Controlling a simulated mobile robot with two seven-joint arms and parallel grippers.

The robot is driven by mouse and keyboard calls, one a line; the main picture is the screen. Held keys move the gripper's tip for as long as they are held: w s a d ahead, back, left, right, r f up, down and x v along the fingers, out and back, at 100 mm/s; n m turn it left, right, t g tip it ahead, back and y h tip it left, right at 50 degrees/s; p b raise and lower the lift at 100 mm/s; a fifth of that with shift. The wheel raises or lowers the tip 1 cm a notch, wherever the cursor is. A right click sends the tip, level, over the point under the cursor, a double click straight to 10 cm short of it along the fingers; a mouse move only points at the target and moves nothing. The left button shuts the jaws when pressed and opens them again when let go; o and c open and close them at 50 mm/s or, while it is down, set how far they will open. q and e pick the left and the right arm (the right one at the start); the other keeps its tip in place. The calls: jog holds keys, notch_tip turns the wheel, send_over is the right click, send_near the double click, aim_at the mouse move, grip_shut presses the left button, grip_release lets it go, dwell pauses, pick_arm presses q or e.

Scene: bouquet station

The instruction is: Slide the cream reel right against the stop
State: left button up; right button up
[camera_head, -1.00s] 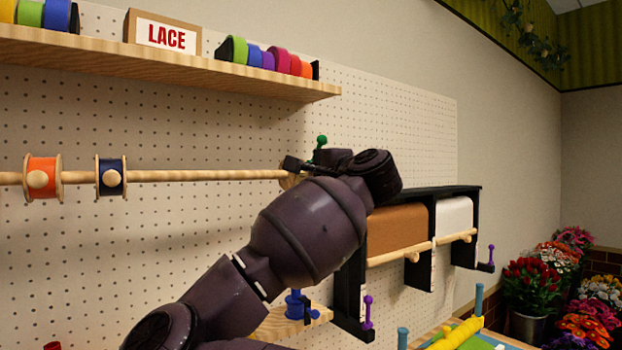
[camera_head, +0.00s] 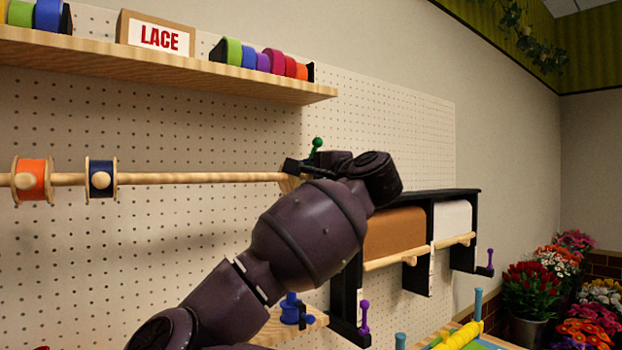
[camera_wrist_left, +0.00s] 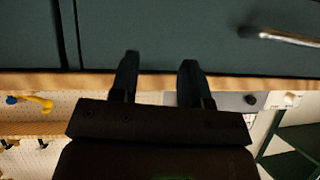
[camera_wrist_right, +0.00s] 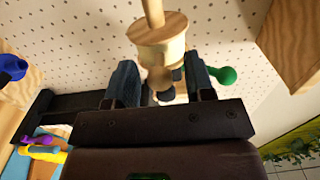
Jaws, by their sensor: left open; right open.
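In the right wrist view a cream reel (camera_wrist_right: 160,50) with pale wooden flanges sits on the wooden rod (camera_wrist_right: 153,12). My right gripper (camera_wrist_right: 158,65) is open, with one finger on each side of the reel; I cannot tell whether either touches it. A dark round piece and a green knob (camera_wrist_right: 222,75) lie just beyond the reel; the stop itself is not clear. In the head view my right gripper (camera_head: 303,168) is at the rod's right end and mostly hides the reel. My left gripper (camera_wrist_left: 160,58) is open and empty, facing dark cabinet fronts.
An orange reel (camera_head: 31,180) and a navy reel (camera_head: 101,179) are further left on the rod. A shelf (camera_head: 250,88) with ribbon rolls and a LACE sign runs above. A black paper-roll rack (camera_head: 430,235) stands right of my right arm. The rod's middle is clear.

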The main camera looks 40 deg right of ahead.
jog(key=s+a, duration=0.1)
jog(key=s, duration=0.9)
jog(key=shift+s, duration=0.35)
jog(key=shift+a, duration=0.1)
dwell(0.5)
